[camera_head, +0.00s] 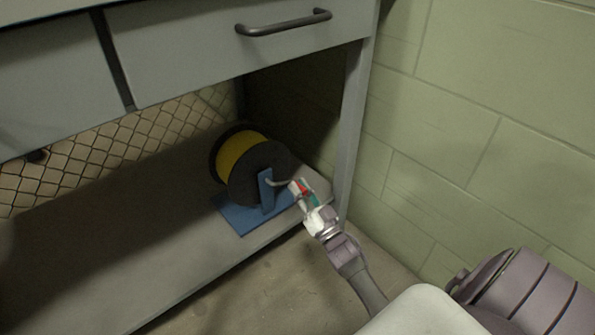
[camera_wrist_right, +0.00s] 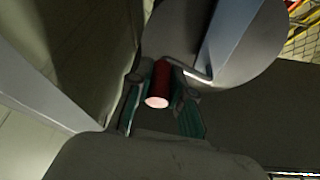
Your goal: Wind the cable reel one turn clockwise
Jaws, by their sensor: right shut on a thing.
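The cable reel (camera_head: 240,160) has dark round flanges and yellow cable wound between them. It stands on a blue base with an upright blue bracket (camera_head: 266,190), on the lower shelf under the bench. A thin metal crank runs from the bracket side to a red handle (camera_wrist_right: 158,82). My right gripper (camera_head: 304,190) is at the crank, on the reel's right side. In the right wrist view its fingers (camera_wrist_right: 160,100) are on both sides of the red handle and shut on it. The dark flange and bracket fill the upper part of that view. My left gripper is not in view.
The bench's grey drawer front with a dark handle (camera_head: 284,23) hangs above the reel. A grey bench leg (camera_head: 352,125) stands close to my right gripper. A green block wall (camera_head: 480,120) lies to the right. The shelf (camera_head: 90,265) left of the reel is clear.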

